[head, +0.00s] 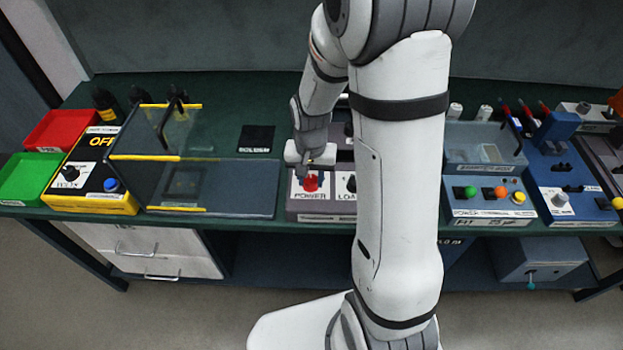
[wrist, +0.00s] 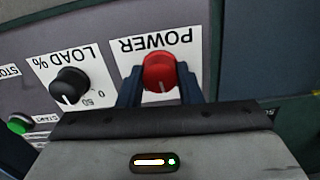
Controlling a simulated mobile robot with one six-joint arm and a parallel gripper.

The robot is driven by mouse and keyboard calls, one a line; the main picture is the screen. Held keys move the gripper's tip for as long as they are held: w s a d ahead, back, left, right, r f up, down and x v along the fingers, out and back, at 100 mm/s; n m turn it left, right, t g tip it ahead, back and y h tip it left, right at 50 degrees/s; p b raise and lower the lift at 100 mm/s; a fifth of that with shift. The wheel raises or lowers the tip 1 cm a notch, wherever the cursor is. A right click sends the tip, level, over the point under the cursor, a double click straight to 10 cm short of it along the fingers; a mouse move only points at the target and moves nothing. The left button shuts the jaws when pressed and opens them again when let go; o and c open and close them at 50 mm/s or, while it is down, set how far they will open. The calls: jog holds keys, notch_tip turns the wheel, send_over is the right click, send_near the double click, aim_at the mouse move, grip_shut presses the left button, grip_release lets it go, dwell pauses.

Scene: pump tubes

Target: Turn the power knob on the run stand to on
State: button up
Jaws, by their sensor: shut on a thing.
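The run stand (head: 325,207) is a grey box near the middle of the bench, partly hidden behind my arm. Its red power knob (head: 311,183) sits on a white label reading POWER. In the wrist view the red knob (wrist: 160,73) is between the two dark fingers of my gripper (wrist: 158,85), which is shut on it. A pale mark on the knob points toward the gripper side, away from the POWER lettering. In the head view my gripper (head: 311,166) reaches down onto the knob from behind.
A black load knob (wrist: 69,86) is beside the power knob, with a green start button (wrist: 19,124) farther left in the wrist view. Left of the stand is a clear-walled guard (head: 180,157).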

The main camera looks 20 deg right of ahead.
aim_at(311, 179)
jog(key=m+b, duration=0.1)
jog(key=m, duration=0.4)
jog(key=shift+m, duration=0.3)
jog(key=shift+m+b, duration=0.75)
jog(key=shift+m, duration=1.55)
jog(key=o, duration=1)
notch_tip(311, 179, up, 8)
jog(key=shift+f, duration=0.1)
